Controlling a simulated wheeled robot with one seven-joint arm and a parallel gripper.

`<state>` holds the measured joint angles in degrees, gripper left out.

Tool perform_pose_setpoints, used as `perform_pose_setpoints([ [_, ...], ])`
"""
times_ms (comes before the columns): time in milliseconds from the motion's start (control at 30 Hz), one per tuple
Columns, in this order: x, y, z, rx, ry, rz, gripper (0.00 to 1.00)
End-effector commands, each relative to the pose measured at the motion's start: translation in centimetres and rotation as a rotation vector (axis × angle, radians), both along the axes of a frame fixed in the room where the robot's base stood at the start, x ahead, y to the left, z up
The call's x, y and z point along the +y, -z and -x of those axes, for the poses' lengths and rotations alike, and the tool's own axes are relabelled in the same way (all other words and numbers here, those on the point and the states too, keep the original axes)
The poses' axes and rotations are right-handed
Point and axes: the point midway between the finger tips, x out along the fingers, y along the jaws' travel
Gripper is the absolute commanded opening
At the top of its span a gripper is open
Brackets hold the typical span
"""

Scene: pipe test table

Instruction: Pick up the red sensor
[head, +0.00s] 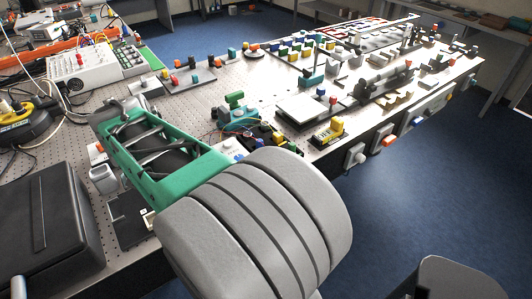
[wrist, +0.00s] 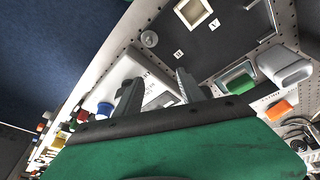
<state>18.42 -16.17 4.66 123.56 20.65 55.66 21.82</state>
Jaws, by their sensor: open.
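I cannot tell for certain which red part is the red sensor. In the head view, small red-topped parts stand on the table, one at the back left (head: 177,64) and one near the white plate (head: 332,99). In the wrist view a small red part (wrist: 83,116) sits beside a blue-topped knob (wrist: 105,110), left of my fingers. My gripper (wrist: 157,84) is open, its two dark fingers apart over a white block with printed letters (wrist: 160,99); nothing is seen held. In the head view my green hand hides its fingers.
A black panel (wrist: 225,40) lies beside the white block, with a green block (wrist: 242,86) and an orange block (wrist: 279,110) nearby. A dark box (head: 45,230) stands at the left. Many small fixtures crowd the perforated table (head: 190,110). Blue floor (head: 420,180) lies beyond its edge.

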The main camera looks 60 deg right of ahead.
Motion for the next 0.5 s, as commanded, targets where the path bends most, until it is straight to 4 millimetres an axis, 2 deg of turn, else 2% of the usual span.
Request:
perform_pose_setpoints([
  [33, -4.9, -0.9, 1.0, 0.012, 0.259, 0.008, 0.46],
  [100, -10.8, -1.6, 3.1, 0.011, 0.613, 0.033, 0.46],
  [200, -17.9, -1.9, 7.6, 0.005, 1.091, 0.08, 0.46],
  [300, -21.6, -1.7, 11.3, -0.001, 1.404, 0.121, 0.46],
  [400, -23.0, -1.2, 13.0, -0.008, 1.531, 0.143, 0.46],
  [500, -23.3, 0.1, 13.5, -0.008, 1.543, 0.146, 0.46],
])
